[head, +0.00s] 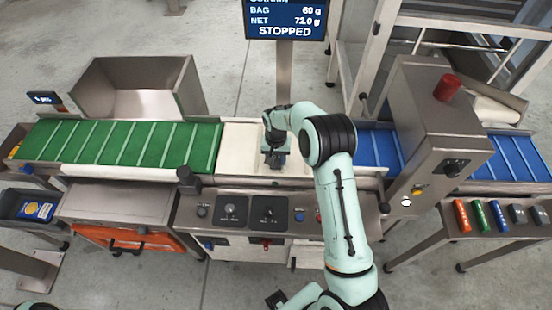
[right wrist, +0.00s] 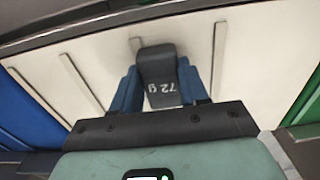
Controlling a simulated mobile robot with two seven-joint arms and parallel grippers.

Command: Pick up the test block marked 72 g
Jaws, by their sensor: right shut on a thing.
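The test block marked 72 g (right wrist: 160,72) is dark grey with white lettering. In the right wrist view it is between the blue fingers of my right gripper (right wrist: 157,88), which is shut on it from both sides. In the head view my right gripper (head: 275,158) points down over the white weigher belt (head: 240,145); its wrist and fingers hide most of the block there. I cannot tell whether the block touches the belt. My left gripper does not show.
A screen (head: 285,20) reads NET 72.0 g and STOPPED. A green belt (head: 120,146) lies left, a blue belt (head: 385,148) and steel housing (head: 435,125) right. Several coloured cylinders and dark blocks sit on the right shelf (head: 450,222). A control panel (head: 250,210) lies in front.

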